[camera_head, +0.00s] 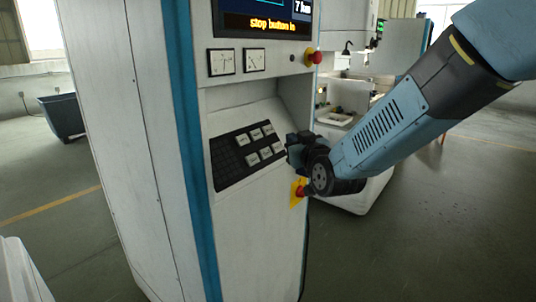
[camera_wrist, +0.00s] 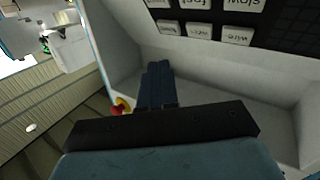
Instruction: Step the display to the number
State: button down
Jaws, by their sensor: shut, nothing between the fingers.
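The display (camera_head: 262,18) is at the top of the white cabinet, cut by the frame's upper edge. It shows a 7 at its right side and an orange line that reads "stop button in". Below, a sloped dark key panel (camera_head: 232,160) has several white keys, in two rows. In the wrist view part of that panel (camera_wrist: 272,35) shows at the top right, its lettering upside down. My gripper (camera_head: 291,150) is just right of the panel, in front of the recess. In the wrist view its fingers (camera_wrist: 158,72) are together and empty, pointing into the recess below the keys.
A red stop button (camera_head: 313,57) sits at the cabinet's upper right, and a red and yellow switch (camera_head: 299,190) is lower, close to my gripper. Two dial meters (camera_head: 237,62) are above the keys. Open floor (camera_head: 430,240) lies to the right.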

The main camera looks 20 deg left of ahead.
aim_at(267, 147)
jog(key=shift+w+a+f, duration=0.4)
jog(key=shift+a+f, duration=0.35)
jog(key=shift+a, duration=0.2)
jog(key=shift+w+a+f, duration=0.4)
jog(key=shift+a+f, duration=0.3)
jog(key=shift+a, duration=0.2)
jog(key=shift+w+a+f, duration=0.4)
jog(key=shift+a+f, duration=0.35)
jog(key=shift+a, duration=0.2)
jog(key=shift+f, duration=0.1)
jog(key=shift+w+a+f, duration=0.15)
jog(key=shift+a, duration=0.15)
jog(key=shift+w+a+f, duration=0.1)
jog(key=shift+a+f, duration=0.05)
jog(key=shift+a, duration=0.1)
dwell(0.9)
jog(key=shift+d, duration=0.1)
jog(key=shift+s+d+r, duration=0.25)
jog(key=shift+d+r, duration=0.2)
jog(key=shift+d, duration=0.05)
dwell(0.5)
jog(key=shift+s+d+r, duration=0.25)
jog(key=shift+d+r, duration=0.25)
jog(key=shift+d, duration=0.15)
jog(key=shift+s+d+r, duration=0.25)
jog(key=shift+d+r, duration=0.2)
jog(key=shift+d, duration=0.15)
jog(key=shift+s+d+r, duration=0.25)
jog(key=shift+d+r, duration=0.25)
jog(key=shift+d, duration=0.15)
